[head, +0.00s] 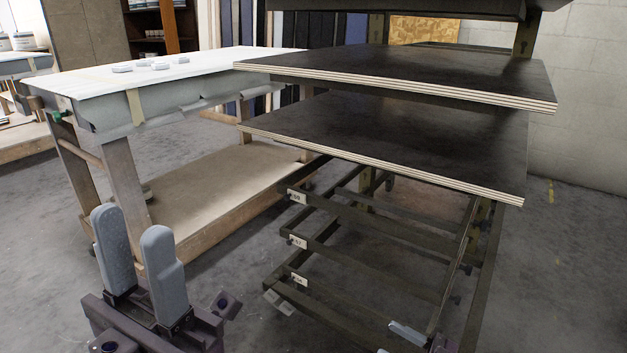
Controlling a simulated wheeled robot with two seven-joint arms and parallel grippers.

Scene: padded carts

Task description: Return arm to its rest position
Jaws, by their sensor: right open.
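My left gripper (130,228) stands at the lower left, its two grey padded fingers pointing up. The fingers are apart with a gap between them and nothing in it. It is in front of the worktable and left of the dark rack. My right gripper (396,341) shows only in part at the bottom edge, in front of the rack's lower right. It is open; most of it is cut off by the frame, and no held object shows.
A dark metal rack (372,229) with numbered rails holds two black-topped plywood boards (400,75) (390,145) jutting forward. A worktable (205,72) with a pale top and lower wooden shelf (215,190) stands left. Bare concrete floor (235,265) lies between my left gripper and the rack.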

